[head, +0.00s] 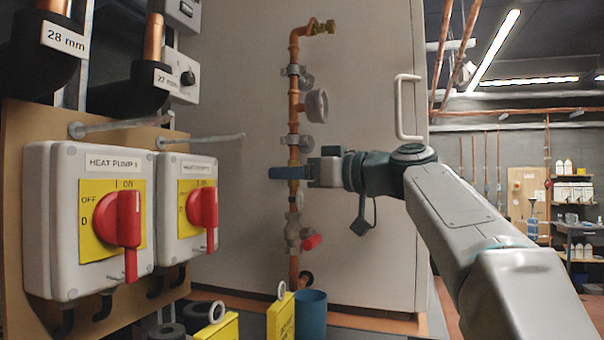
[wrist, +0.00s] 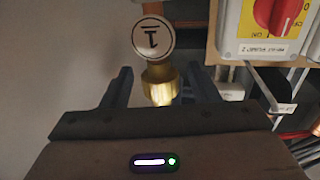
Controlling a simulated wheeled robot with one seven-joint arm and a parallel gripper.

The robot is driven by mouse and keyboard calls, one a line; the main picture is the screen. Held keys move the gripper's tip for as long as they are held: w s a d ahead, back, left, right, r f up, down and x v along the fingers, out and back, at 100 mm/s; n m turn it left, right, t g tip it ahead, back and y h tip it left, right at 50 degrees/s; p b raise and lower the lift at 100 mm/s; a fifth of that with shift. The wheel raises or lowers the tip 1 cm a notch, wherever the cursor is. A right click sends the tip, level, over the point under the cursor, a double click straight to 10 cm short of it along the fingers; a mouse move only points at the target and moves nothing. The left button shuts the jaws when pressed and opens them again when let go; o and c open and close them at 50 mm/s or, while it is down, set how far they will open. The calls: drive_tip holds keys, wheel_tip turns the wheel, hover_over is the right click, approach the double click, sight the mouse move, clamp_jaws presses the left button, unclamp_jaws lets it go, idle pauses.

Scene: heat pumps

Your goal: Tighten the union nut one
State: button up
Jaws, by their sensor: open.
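Union nut one shows in the wrist view as a brass nut (wrist: 160,84) below a round white tag marked 1 (wrist: 153,38), which appears upside down. My gripper (wrist: 158,78) is open, with one dark finger on each side of the nut. Gaps show between the fingers and the brass, so I see no contact. In the head view, my gripper (head: 288,173) reaches from the right to the vertical copper pipe (head: 294,105). Its blue finger crosses in front of the pipe and hides the nut there.
A round gauge (head: 317,105) is above my gripper, and a valve with a red handle (head: 311,241) is below. Two switch boxes with red knobs (head: 118,220) (head: 202,206) stand at the left. Yellow signs (head: 281,318) and a blue cup (head: 311,313) are at the bottom.

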drive_tip(key=shift+w+n+g+y, duration=0.2)
drive_tip(key=shift+n+g+y, duration=0.25)
drive_tip(key=shift+g, duration=0.35)
drive_tip(key=shift+s, duration=0.15)
drive_tip(key=shift+d, duration=0.1)
drive_tip(key=shift+s+d+f, duration=0.1)
drive_tip(key=shift+d, duration=0.2)
drive_tip(key=v, duration=2.1)
drive_tip(key=shift+d+b, duration=0.15)
drive_tip(key=shift+b, duration=0.3)
